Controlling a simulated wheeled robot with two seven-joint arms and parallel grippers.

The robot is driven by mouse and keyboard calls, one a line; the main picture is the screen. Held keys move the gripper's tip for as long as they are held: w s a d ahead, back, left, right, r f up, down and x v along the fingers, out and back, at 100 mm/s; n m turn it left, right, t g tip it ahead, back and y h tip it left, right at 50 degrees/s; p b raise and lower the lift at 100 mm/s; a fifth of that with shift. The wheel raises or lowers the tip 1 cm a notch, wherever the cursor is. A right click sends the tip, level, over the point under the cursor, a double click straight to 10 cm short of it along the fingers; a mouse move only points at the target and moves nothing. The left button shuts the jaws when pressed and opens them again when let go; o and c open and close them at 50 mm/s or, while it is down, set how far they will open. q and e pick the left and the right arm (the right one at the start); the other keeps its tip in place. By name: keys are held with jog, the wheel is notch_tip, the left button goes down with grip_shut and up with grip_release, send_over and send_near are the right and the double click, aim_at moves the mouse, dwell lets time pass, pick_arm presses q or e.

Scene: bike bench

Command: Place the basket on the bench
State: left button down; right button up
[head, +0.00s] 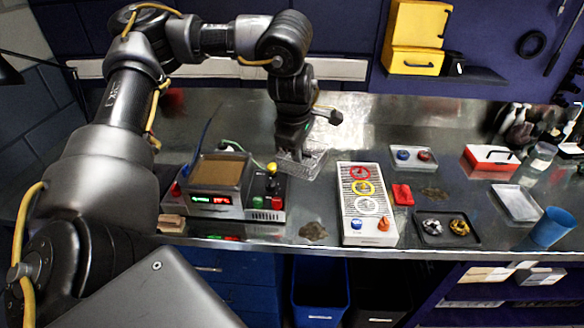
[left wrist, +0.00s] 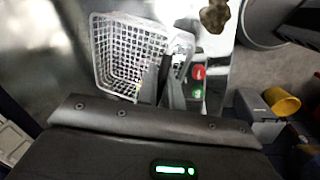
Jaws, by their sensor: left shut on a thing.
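The basket (head: 316,160) is a pale, see-through mesh one over the middle of the metal bench (head: 350,110), behind the control boxes. In the left wrist view the white basket (left wrist: 128,50) shows its grid walls and open inside, which looks empty. My left gripper (head: 290,157) points down and is shut on the basket's near rim; its fingers (left wrist: 165,85) also show in the left wrist view. The gripper hides part of the basket in the head view. I cannot tell whether the basket's base touches the bench. My right gripper is not in view.
A box with a lit display (head: 212,200) and a joystick box (head: 268,187) stand in front of the basket. A white panel with coloured rings (head: 365,225) is to the right. Trays, a red box (head: 490,158) and a blue cup (head: 552,228) lie farther right. Bare bench lies behind.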

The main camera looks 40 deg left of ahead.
pick_arm(q)
jog(key=w+a+f, duration=0.1)
jog(key=w, duration=0.1)
jog(key=w+a+f, duration=0.1)
jog(key=a, duration=0.1)
jog(key=w+a+f, duration=0.1)
jog(key=w+a, duration=0.1)
jog(key=shift+w+f+p, duration=0.25)
jog(key=shift+w+p, duration=0.05)
jog(key=shift+p, duration=0.05)
jog(key=w+a+f, duration=0.1)
jog(key=f, duration=0.1)
jog(key=w+a+f, duration=0.1)
jog(key=w+f, duration=0.1)
jog(key=w+a+f+b, duration=0.1)
jog(key=a, duration=0.1)
jog(key=shift+w+f, duration=0.2)
jog(key=shift+f, duration=0.2)
jog(key=shift+f, duration=0.85)
jog(key=shift+p+x, duration=0.3)
jog(key=shift+x, duration=0.7)
jog(key=c, duration=1.5)
grip_release()
jog(key=shift+s, duration=0.1)
jog(key=shift+c, duration=0.2)
